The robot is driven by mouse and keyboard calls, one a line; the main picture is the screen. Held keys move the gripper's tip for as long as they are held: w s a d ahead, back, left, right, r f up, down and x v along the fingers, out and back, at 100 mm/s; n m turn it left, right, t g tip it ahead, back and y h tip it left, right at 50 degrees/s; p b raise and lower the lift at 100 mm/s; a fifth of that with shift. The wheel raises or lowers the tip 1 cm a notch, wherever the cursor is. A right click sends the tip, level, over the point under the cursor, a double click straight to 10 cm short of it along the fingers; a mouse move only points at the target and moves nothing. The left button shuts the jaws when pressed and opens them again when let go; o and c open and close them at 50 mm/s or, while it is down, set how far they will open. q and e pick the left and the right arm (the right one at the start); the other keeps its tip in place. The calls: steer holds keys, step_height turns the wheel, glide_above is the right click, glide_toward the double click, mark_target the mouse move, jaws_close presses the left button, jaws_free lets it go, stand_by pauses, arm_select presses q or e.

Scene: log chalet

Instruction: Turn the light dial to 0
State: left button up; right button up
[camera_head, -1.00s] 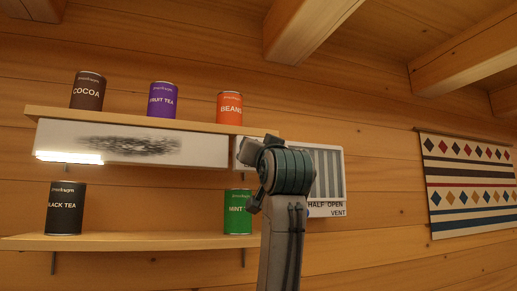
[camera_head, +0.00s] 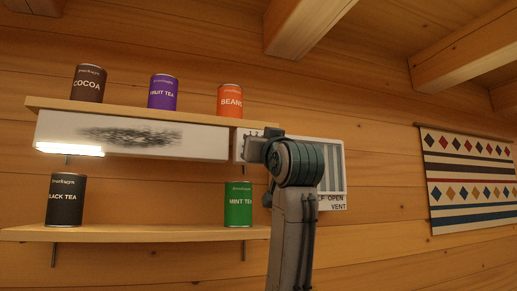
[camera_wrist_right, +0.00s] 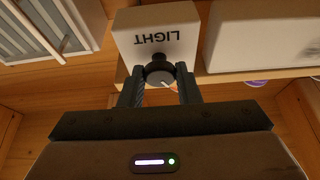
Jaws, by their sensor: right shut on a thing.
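The light dial (camera_wrist_right: 160,73) is a small dark round knob with a pale pointer line. It sits on a white box (camera_wrist_right: 155,28) marked LIGHT, which appears upside down in the right wrist view. My right gripper (camera_wrist_right: 160,86) has one finger on each side of the knob and is shut on it. In the head view my right wrist covers the dial and fingertips; only a sliver of the white box (camera_head: 239,147) shows. My left gripper is not in view.
A lit strip (camera_head: 70,149) glows under the upper shelf (camera_head: 130,115). Cans stand on it and on the lower shelf (camera_head: 140,233), with the mint tea can (camera_head: 238,205) close to my right arm. A vent panel (camera_head: 333,175) is partly behind the arm.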

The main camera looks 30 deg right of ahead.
steer(key=shift+n+y, duration=1.1)
steer(key=shift+n, duration=1.2)
steer(key=o, duration=1)
steer(key=shift+s, duration=0.1)
steer(key=shift+r, duration=0.1)
steer(key=b+v, duration=0.5)
steer(key=v, duration=0.6)
steer(key=shift+d+b, duration=0.15)
steer(key=shift+b, duration=0.2)
